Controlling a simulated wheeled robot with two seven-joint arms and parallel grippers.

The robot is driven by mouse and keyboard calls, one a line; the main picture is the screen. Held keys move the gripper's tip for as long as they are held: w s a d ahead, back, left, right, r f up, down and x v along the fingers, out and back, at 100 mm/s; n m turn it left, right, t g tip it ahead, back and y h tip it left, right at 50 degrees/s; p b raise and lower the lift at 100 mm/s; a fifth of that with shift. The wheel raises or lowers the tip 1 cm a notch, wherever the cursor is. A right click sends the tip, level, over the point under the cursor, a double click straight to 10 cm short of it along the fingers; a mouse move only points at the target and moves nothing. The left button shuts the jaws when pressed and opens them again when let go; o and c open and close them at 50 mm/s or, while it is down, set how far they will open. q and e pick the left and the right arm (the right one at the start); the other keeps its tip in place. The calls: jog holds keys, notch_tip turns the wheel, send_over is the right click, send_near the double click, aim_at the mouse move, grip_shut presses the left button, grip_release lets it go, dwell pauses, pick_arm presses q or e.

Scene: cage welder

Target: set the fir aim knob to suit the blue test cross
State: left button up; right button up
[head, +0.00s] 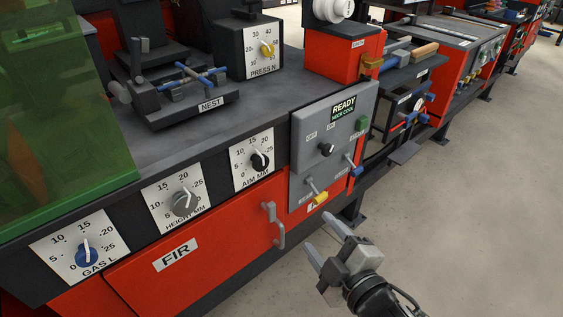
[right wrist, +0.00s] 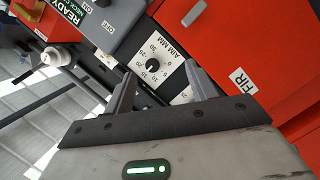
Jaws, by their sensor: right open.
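The fir aim knob (head: 259,161) is a black dial knob on a white plate marked AIM MM, on the front of the fir bench. Its white pointer leans up and left; the exact reading is too small to tell. The knob also shows in the right wrist view (right wrist: 153,66), between the fingers. The blue test cross (head: 203,78) lies on the dark nest (head: 190,108) on the bench top. My right gripper (head: 317,230) is open and empty, in front of the red cabinet, apart from the knob. My left gripper is not in view.
The height knob (head: 184,202) and blue gas knob (head: 87,255) sit left of the aim dial. A grey control panel (head: 332,135) with READY display, switches and levers stands to its right. A cabinet handle (head: 274,226) juts out below. The floor at right is clear.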

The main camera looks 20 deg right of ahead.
notch_tip(320, 180, up, 5)
jog(key=w+d+n+t+y, duration=0.1)
jog(key=w+n+t+y, duration=0.1)
jog(key=n, duration=1)
jog(key=n+g+y+p, duration=0.1)
jog(key=n+y+p, duration=0.15)
jog(key=n, duration=1.05)
send_near(263, 165)
jog(key=x, duration=0.8)
jog(key=shift+w, duration=0.15)
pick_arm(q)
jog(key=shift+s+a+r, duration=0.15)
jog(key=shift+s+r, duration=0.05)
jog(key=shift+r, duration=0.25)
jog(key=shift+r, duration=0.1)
pick_arm(e)
jog(key=c, duration=1)
